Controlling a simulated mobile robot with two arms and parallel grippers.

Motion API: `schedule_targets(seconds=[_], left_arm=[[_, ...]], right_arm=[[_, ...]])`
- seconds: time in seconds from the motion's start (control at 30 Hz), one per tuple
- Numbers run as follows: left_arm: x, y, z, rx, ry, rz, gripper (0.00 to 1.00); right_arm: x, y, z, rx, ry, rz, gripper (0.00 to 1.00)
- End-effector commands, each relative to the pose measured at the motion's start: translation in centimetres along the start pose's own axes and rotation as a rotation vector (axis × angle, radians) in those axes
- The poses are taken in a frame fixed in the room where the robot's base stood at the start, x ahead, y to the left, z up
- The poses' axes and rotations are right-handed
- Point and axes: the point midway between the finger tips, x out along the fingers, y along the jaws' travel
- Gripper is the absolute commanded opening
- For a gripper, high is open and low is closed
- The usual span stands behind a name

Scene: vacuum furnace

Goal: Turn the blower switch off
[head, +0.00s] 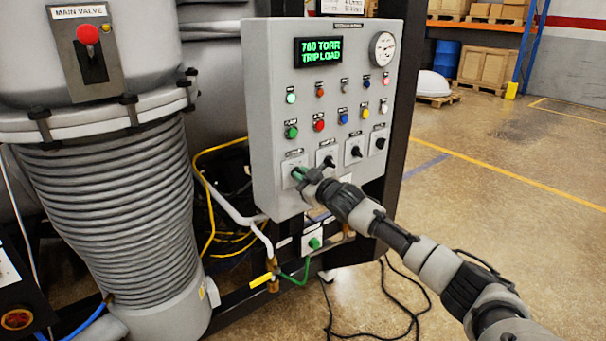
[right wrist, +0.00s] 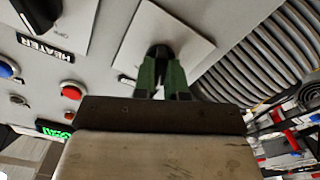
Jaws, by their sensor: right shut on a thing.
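The grey control panel (head: 270,90) has a bottom row of black rotary switches on pale square plates. My right gripper (head: 300,174) reaches the leftmost switch of that row. In the right wrist view, the green fingers of my right gripper (right wrist: 162,76) are closed around the dark knob of this switch (right wrist: 158,52), in front of its pale plate (right wrist: 150,28). The label above this switch is too small to read in the head view and mostly hidden in the wrist view. The knob's angle is hard to tell. My left gripper is not in view.
The neighbouring switch, labelled HEATER (right wrist: 38,46), is close beside my right gripper. Coloured buttons and lamps (head: 319,123) sit above. The display (head: 318,52) reads 760 TORR TRIP LOAD. A ribbed column (head: 110,200) stands left; cables lie below. The floor to the right is clear.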

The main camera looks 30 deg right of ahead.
Motion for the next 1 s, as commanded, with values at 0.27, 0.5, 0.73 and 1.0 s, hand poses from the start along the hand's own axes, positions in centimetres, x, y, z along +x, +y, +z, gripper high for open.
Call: schedule_targets(seconds=[0.27, 0.5, 0.73, 1.0], left_arm=[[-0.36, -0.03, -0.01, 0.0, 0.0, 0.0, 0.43], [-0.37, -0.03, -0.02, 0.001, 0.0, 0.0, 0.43], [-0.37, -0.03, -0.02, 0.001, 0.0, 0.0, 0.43], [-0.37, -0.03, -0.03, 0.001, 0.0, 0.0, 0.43]], right_arm=[[-0.02, -0.05, 0.1, -0.073, -0.003, -0.001, 0.0], [-0.02, -0.07, 0.15, -0.084, -0.003, -0.001, 0.0], [-0.02, -0.08, 0.16, -0.085, -0.004, -0.001, 0.13], [-0.01, -0.05, 0.09, -0.083, -0.002, 0.0, 0.37]])
